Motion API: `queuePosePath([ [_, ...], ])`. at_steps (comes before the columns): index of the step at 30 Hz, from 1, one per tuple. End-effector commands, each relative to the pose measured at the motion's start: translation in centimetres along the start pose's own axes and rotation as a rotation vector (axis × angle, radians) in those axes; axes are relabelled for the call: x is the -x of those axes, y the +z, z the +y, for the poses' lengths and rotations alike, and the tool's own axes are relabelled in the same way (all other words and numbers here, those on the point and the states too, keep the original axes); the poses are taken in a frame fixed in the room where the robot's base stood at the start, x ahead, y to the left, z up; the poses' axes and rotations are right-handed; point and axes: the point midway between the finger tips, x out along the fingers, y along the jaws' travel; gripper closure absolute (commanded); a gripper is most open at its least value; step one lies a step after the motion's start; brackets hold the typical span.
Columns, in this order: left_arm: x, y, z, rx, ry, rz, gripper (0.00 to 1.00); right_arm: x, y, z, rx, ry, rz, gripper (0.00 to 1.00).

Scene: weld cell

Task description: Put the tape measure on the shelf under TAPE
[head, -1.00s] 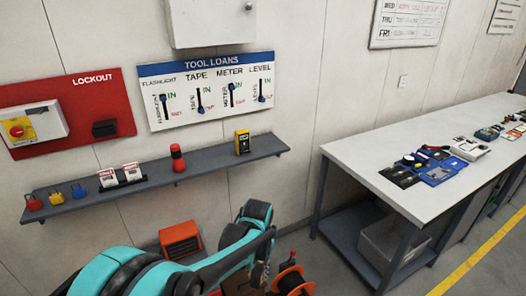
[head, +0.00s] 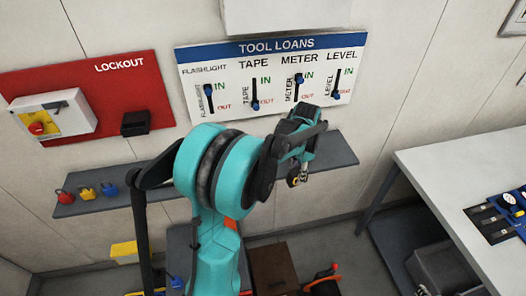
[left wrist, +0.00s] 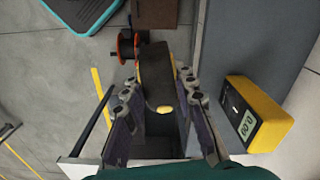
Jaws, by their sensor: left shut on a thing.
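My left gripper (head: 297,177) is in front of the shelf (head: 338,152), below the METER and LEVEL columns of the TOOL LOANS board (head: 262,85). In the left wrist view the gripper (left wrist: 160,112) is shut on the black and yellow tape measure (left wrist: 163,78). It is held over the floor beside the shelf edge, apart from the shelf surface (left wrist: 238,45). A yellow meter (left wrist: 262,115) stands on the shelf to the right there. In the head view my arm hides the meter and the shelf's middle. The TAPE slider (head: 255,105) is down at OUT. My right gripper is out of view.
Padlocks (head: 87,192) sit on the shelf's left end. A red LOCKOUT board (head: 120,95) hangs at left. A white workbench (head: 450,175) with tools stands at right. An orange reel (left wrist: 127,45) is on the floor below.

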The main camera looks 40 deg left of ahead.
Motion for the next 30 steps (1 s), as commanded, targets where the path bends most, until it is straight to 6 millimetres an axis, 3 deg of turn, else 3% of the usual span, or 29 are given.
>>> queuePosePath([
  [1,2.5,0.4,-1.4,-0.039,0.001,0.000,1.00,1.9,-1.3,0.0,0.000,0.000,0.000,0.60],
  [3,3.9,0.8,-2.9,-0.100,0.002,0.001,1.00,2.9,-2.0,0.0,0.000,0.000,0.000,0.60],
  [9,5.6,1.6,-5.3,-0.197,0.003,0.002,1.00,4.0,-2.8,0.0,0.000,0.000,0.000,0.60],
  [14,4.0,2.5,-7.8,-0.205,0.003,0.002,1.00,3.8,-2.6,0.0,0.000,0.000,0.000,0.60],
  [24,-0.5,5.1,-14.7,-0.206,0.003,0.002,1.00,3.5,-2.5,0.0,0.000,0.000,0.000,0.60],
  [30,-1.5,5.6,-16.1,-0.209,0.003,0.002,1.00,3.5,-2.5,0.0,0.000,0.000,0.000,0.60],
])
